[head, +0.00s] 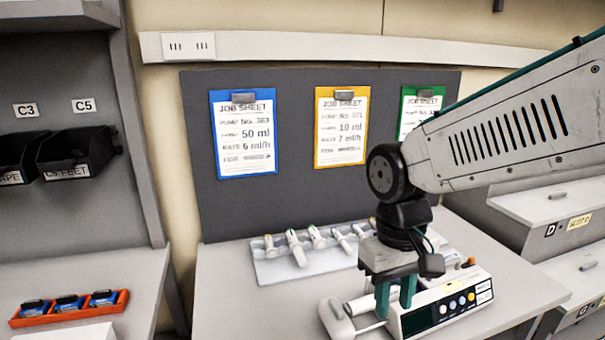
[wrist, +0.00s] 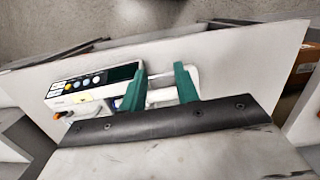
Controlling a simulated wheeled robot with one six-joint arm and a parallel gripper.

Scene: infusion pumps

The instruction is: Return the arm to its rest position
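My gripper (head: 395,300) is at the end of my arm, pointing down over the left part of the infusion pump (head: 450,303). Its two green fingers stand apart, and they also show in the wrist view (wrist: 160,70). A pale part of the pump shows between and beyond the fingers in the wrist view. I cannot tell whether the fingers touch it. The pump (wrist: 75,86) has a dark display and a row of coloured buttons. A pale rounded handle-like part (head: 336,318) sticks out at its left end.
A pale tray (head: 270,268) with several syringes lies behind the gripper. Job sheets on blue (head: 246,175), yellow (head: 341,162) and green (head: 408,92) clipboards hang on the dark board. An orange tray (head: 70,313) is at left; drawers (head: 560,200) stand at right.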

